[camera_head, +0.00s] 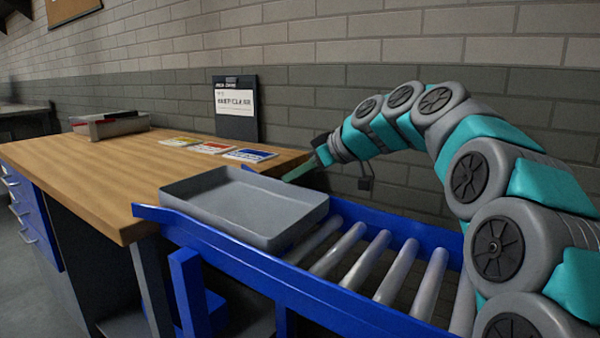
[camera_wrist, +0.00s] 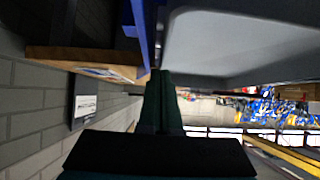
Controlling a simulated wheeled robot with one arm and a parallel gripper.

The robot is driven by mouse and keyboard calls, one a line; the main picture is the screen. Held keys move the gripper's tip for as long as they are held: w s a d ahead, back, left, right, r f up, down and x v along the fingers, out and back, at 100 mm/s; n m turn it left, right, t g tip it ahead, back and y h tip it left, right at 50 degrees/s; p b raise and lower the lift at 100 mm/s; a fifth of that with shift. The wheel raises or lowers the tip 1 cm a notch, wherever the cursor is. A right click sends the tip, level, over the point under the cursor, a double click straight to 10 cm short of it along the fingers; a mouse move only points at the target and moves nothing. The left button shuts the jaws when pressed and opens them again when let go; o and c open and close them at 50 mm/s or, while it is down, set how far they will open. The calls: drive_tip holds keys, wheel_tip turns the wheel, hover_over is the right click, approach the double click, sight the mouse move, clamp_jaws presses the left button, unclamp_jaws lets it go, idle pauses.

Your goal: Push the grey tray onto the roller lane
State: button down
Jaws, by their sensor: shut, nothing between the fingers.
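The grey tray (camera_head: 245,233) is a shallow, empty rectangular tray. In the head view it sits upright at the bench end of the roller lane (camera_head: 385,268), over its first rollers; whether its far-left edge still rests on the bench I cannot tell. My gripper (camera_head: 301,171) is shut and empty, low beyond the tray's far side near the bench corner. The wrist view shows its closed fingers (camera_wrist: 162,95) close to the grey tray (camera_wrist: 235,45); whether they touch it is unclear.
The wooden bench (camera_head: 90,185) lies left of the lane, with several coloured cards, a small bin (camera_head: 110,125) and a dark sign board (camera_head: 236,108). Blue rails (camera_head: 300,290) edge the lane. A brick wall stands behind. The visible rollers right of the tray are clear.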

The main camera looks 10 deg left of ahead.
sight(317, 192)
drive_tip(key=shift+s+f, duration=0.1)
drive_tip(key=shift+f, duration=0.25)
drive_tip(key=shift+s+d+f+b, duration=0.1)
drive_tip(key=shift+d+b, duration=0.25)
drive_tip(key=shift+b, duration=0.05)
drive_tip(key=d+b, duration=0.1)
drive_tip(key=s+d, duration=0.1)
drive_tip(key=d+b, duration=0.1)
drive_tip(key=shift+s+d+f+b, duration=0.1)
drive_tip(key=shift+s+d+b, duration=0.15)
drive_tip(key=shift+d+b, duration=0.1)
drive_tip(key=shift+s+d+r, duration=0.2)
drive_tip(key=shift+d, duration=0.15)
